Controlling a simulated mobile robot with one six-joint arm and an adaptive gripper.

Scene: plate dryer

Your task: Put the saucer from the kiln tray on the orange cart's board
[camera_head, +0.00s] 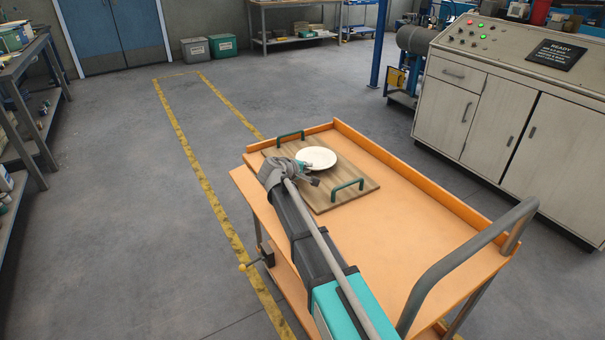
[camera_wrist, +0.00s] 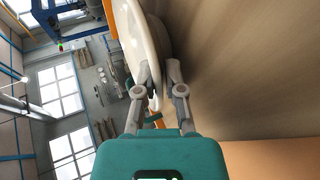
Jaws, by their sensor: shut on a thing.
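The white saucer (camera_head: 317,156) is over the far half of the orange cart's wooden board (camera_head: 330,199), within the board's outline. It lies roughly flat, right at or just above the surface; I cannot tell whether it touches. My gripper (camera_head: 308,171) is low over the board and shut on the saucer's near rim. In the wrist view, my gripper's fingers (camera_wrist: 160,80) close at the edge of the saucer (camera_wrist: 137,35), with the board's brown surface (camera_wrist: 240,65) close beside it. No kiln tray is in view.
The board has green handles at its far (camera_head: 290,136) and near (camera_head: 347,186) ends. The orange cart (camera_head: 420,205) has a raised rim along its back and right edges and a grey push handle (camera_head: 460,255) at the near right. A control cabinet (camera_head: 510,120) stands beyond.

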